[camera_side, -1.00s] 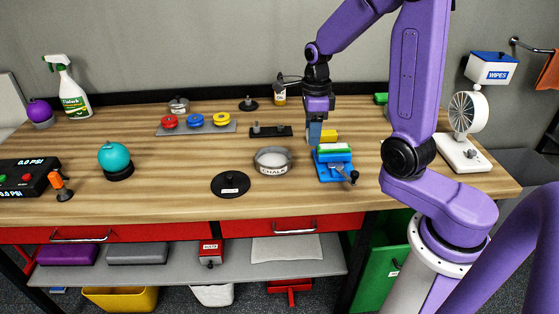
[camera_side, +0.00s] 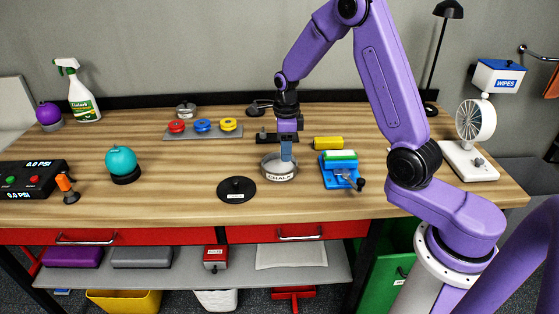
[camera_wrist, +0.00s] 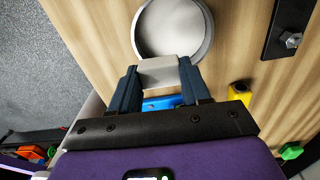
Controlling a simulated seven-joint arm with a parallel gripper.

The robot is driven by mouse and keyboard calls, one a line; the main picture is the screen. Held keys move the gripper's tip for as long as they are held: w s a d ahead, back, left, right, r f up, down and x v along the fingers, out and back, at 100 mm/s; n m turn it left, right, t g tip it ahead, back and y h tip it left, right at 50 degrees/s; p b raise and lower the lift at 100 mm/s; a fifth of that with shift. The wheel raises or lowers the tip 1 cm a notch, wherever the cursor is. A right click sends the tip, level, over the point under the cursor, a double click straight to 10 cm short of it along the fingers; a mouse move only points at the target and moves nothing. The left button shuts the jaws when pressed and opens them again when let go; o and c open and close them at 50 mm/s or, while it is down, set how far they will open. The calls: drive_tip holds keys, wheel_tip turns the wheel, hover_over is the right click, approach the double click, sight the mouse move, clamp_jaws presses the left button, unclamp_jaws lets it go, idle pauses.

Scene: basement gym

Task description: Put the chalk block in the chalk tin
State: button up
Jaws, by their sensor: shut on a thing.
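The chalk tin (camera_side: 279,177) is a round, open grey tin with a CHALK label, standing on the wooden bench. It also shows in the wrist view (camera_wrist: 208,40), its inside empty where visible. My gripper (camera_side: 287,160) is pointing down over the tin in the side view. In the wrist view, my gripper (camera_wrist: 160,75) is shut on the pale grey chalk block (camera_wrist: 159,71), held between the two fingertips. The block overlaps the tin's near rim in that picture. In the side view the block is mostly hidden, and its height over the tin is hard to tell.
A black plate with bolts (camera_side: 268,139) lies behind the tin.

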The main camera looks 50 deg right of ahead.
sight(280, 169)
drive_tip(key=w+f, duration=0.2)
drive_tip(key=f, duration=0.1)
drive_tip(key=shift+w+d+f, duration=0.1)
drive_tip(key=shift+w+d, duration=0.05)
drive_tip(key=shift+w, duration=0.15)
drive_tip(key=shift+f, duration=1.5)
drive_tip(key=shift+f, duration=0.15)
drive_tip(key=o, duration=1)
